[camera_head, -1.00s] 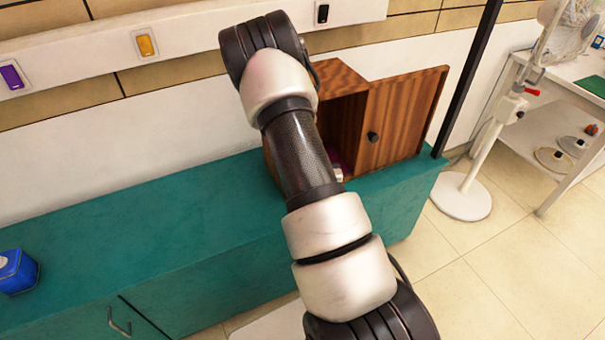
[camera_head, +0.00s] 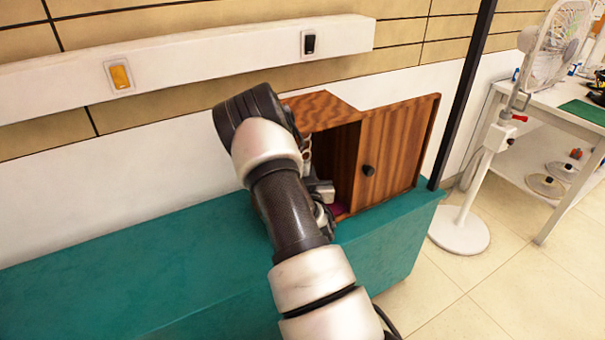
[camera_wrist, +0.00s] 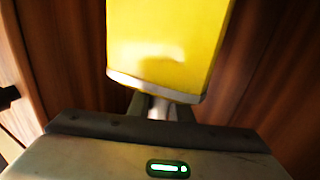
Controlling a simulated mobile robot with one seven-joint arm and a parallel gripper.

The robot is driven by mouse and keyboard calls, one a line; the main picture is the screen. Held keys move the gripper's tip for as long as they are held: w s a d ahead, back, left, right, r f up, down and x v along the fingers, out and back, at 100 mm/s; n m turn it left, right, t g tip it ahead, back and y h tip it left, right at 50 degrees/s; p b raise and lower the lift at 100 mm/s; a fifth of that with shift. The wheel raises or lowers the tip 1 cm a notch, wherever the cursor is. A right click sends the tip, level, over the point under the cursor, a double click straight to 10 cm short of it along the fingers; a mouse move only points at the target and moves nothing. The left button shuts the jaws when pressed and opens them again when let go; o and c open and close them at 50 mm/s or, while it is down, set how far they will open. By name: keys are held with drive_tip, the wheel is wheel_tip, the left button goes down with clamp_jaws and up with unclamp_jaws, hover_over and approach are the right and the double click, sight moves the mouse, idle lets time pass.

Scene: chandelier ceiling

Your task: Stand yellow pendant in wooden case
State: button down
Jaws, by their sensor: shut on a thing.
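The wooden case (camera_head: 322,108) stands on the teal counter with its door (camera_head: 400,150) swung open to the right. In the wrist view the yellow pendant (camera_wrist: 168,45) fills the upper middle, with a pale rim along its lower edge. My gripper (camera_wrist: 160,108) is shut on it, just below that rim. Reddish-brown wood (camera_wrist: 265,70) shows on both sides of the pendant, so it is at or within the case. In the head view my arm hides the case's left side and the pendant. I cannot tell whether the pendant touches the case floor.
A magenta thing (camera_head: 339,208) shows low in the case opening, close to my gripper. The teal counter (camera_head: 150,265) is clear to the left. A white stand fan (camera_head: 462,228) and a white table (camera_head: 565,110) stand off to the right.

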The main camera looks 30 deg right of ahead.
drive_tip(key=shift+w+d+f+b, duration=0.2)
drive_tip(key=shift+w+f+b, duration=0.05)
drive_tip(key=shift+w+f, duration=0.25)
drive_tip(key=shift+w+d+f+b, duration=0.3)
drive_tip(key=shift+w+f, duration=0.1)
drive_tip(key=shift+f, duration=0.25)
drive_tip(key=shift+w+d+f+b, duration=0.15)
drive_tip(key=shift+w+f+b, duration=0.1)
drive_tip(key=shift+w+f, duration=0.25)
drive_tip(key=shift+f, duration=0.15)
drive_tip(key=c, duration=1.6)
unclamp_jaws()
drive_tip(key=shift+f, duration=0.1)
drive_tip(key=p+v, duration=0.2)
drive_tip(key=v, duration=1)
drive_tip(key=shift+s, duration=0.1)
